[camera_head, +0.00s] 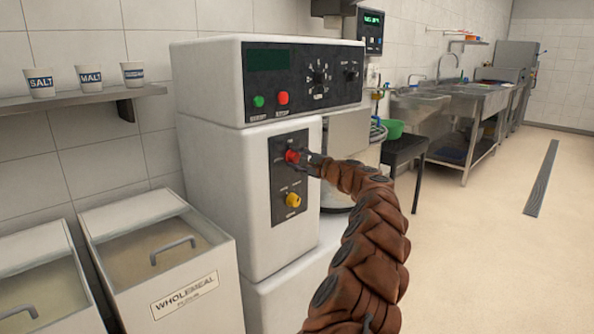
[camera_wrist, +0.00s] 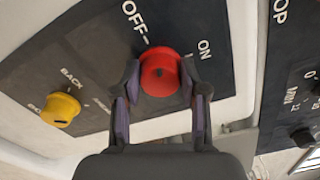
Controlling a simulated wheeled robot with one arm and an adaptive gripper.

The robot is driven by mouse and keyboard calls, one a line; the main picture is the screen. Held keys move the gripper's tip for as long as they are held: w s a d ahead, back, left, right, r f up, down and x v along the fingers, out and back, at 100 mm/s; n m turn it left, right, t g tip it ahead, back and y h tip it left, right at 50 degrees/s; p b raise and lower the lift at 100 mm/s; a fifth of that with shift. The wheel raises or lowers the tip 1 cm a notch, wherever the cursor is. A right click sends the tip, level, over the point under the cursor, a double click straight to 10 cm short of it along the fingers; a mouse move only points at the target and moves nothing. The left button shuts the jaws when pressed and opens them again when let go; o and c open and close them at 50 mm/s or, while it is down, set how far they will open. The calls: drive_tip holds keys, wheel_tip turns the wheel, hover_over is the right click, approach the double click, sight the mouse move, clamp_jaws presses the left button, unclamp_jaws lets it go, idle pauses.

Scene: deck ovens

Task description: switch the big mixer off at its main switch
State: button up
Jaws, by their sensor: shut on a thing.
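The big mixer (camera_head: 250,185) is a white machine with a dark switch plate on its front. Its main switch is a red rotary knob (camera_head: 292,157) at the top of that plate, and it also shows in the wrist view (camera_wrist: 160,72). OFF is printed above and left of the knob in the wrist view, and ON to its right. A small dark mark shows on the knob, but I cannot tell which label it points to. My gripper (camera_wrist: 160,90) is shut on the red knob, one finger on each side. My gripper (camera_head: 308,163) reaches it from the right in the head view.
A yellow knob (camera_head: 292,200) sits below on the same plate. The upper panel (camera_head: 305,75) has a green button (camera_head: 258,101), a red button (camera_head: 283,98) and dials. A wholemeal flour bin (camera_head: 185,285) stands at the left. The floor (camera_head: 490,240) at the right is clear.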

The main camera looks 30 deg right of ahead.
drive_tip(key=shift+f+n+b, duration=0.25)
drive_tip(key=shift+n+b, duration=0.95)
drive_tip(key=shift+r+n+b, duration=0.1)
drive_tip(key=shift+n+b, duration=0.8)
drive_tip(key=shift+n, duration=0.1)
drive_tip(key=shift+r, duration=0.1)
drive_tip(key=o, duration=1.1)
drive_tip(key=shift+s, duration=0.1)
drive_tip(key=shift+v, duration=5.95)
